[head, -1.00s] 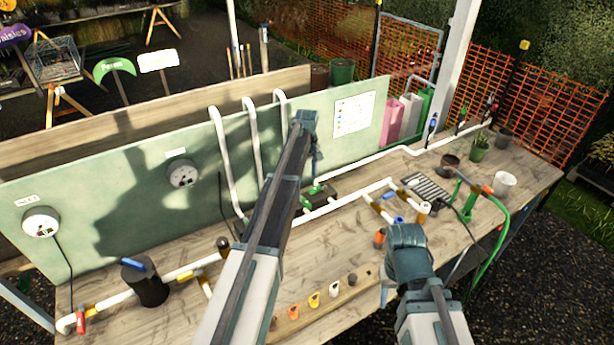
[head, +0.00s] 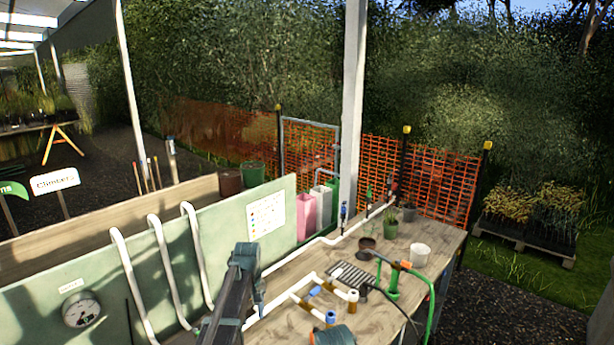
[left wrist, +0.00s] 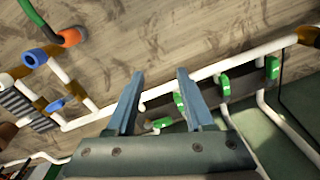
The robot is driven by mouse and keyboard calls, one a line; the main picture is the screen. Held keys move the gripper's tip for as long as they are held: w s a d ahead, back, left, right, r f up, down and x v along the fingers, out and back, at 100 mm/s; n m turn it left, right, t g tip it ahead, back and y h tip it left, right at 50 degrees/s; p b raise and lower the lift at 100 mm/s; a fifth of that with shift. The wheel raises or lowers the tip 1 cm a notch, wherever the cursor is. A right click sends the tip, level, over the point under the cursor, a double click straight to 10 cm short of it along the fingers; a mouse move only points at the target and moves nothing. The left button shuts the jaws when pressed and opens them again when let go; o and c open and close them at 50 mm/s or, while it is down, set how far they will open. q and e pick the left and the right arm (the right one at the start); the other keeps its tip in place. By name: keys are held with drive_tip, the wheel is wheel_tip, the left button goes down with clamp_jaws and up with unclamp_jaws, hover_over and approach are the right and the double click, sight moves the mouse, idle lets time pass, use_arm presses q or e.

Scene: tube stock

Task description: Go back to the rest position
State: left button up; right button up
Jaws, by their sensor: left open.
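My left gripper (left wrist: 160,74) is open and empty in the left wrist view, its two fingers apart above the bench. A white pipe (left wrist: 205,78) and a row of green valve handles (left wrist: 224,82) lie below and beyond the fingers. In the head view the left arm's end (head: 245,262) stands over the bench near the green back panel, and its fingertips are hard to see. My right arm shows only as a teal piece (head: 332,337) at the bottom edge of the head view; its fingers are not visible.
The wooden bench (head: 440,238) holds a white pipe frame (head: 290,297), a black grate (head: 353,276), a green hose (head: 433,310), a white cup (head: 420,254) and pots. A green panel (head: 225,240) with upright white pipes bounds it behind. A white post (head: 354,100) rises behind the bench.

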use_arm(q)
drive_tip(key=s+d+f+m+b, duration=0.2)
drive_tip(key=s+d+f+m, duration=0.1)
drive_tip(key=s, duration=0.6)
drive_tip(key=s+d+f+m+b, duration=0.2)
drive_tip(key=s+d, duration=0.3)
drive_tip(key=s, duration=0.4)
drive_tip(key=s+d+f+m+b, duration=0.3)
drive_tip(key=s+d+m, duration=0.1)
drive_tip(key=s, duration=0.5)
drive_tip(key=shift+s+d+f+m+y, duration=0.2)
drive_tip(key=shift+d+f+m+y, duration=0.1)
drive_tip(key=shift+d+m+y, duration=0.15)
use_arm(e)
wheel_tip(320, 180, down, 9)
use_arm(q)
drive_tip(key=shift+a, duration=0.25)
use_arm(e)
drive_tip(key=shift+a+r, duration=0.1)
drive_tip(key=shift+a, duration=0.05)
